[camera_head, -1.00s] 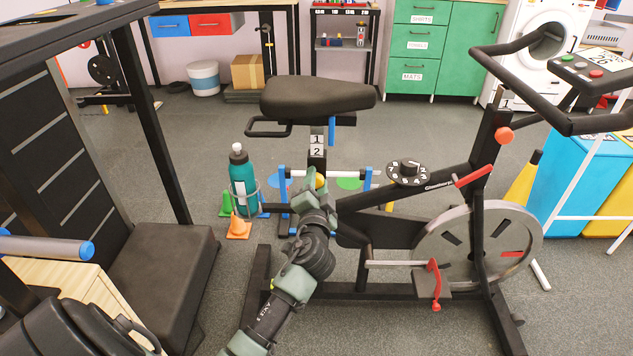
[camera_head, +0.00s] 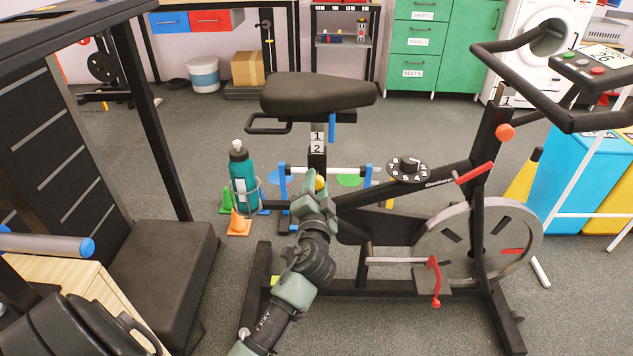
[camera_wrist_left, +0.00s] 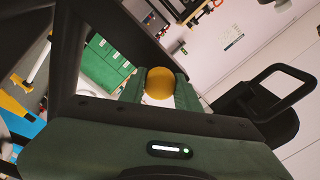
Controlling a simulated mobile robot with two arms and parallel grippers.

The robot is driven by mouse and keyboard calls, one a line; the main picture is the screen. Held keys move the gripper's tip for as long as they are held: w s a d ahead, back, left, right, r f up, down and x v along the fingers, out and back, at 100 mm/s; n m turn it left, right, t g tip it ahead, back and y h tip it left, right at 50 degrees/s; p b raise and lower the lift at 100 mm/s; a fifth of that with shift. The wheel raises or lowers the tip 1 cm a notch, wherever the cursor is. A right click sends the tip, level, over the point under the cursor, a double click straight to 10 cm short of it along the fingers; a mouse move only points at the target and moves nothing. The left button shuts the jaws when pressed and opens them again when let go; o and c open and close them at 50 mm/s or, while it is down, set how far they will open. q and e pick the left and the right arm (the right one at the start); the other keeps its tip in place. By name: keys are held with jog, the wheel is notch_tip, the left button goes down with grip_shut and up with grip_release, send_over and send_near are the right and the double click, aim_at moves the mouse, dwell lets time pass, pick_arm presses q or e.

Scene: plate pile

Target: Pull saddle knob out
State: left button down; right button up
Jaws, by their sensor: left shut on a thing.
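The saddle knob is a round yellow-orange ball (camera_head: 320,182) on the seat post of the exercise bike, below the black saddle (camera_head: 318,92). My left gripper (camera_head: 317,187) reaches up to it from below and is shut on it. In the left wrist view the knob (camera_wrist_left: 159,83) sits between the two green fingers. A plate with the numbers 1 and 2 (camera_head: 317,142) shows on the post above the knob. The gripper hides part of the post and the knob's stem, so I cannot tell how far out the knob is. My right gripper is not in view.
The bike's frame and flywheel (camera_head: 478,245) stand right of my arm. A black dial (camera_head: 408,168) sits on the frame. A teal bottle (camera_head: 242,178) in a ring holder and an orange cone (camera_head: 238,224) are left of the post. The floor behind is mostly clear.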

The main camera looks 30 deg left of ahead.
pick_arm(q)
jog(key=c, duration=1)
grip_release()
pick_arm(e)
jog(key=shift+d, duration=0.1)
pick_arm(q)
jog(key=v, duration=0.8)
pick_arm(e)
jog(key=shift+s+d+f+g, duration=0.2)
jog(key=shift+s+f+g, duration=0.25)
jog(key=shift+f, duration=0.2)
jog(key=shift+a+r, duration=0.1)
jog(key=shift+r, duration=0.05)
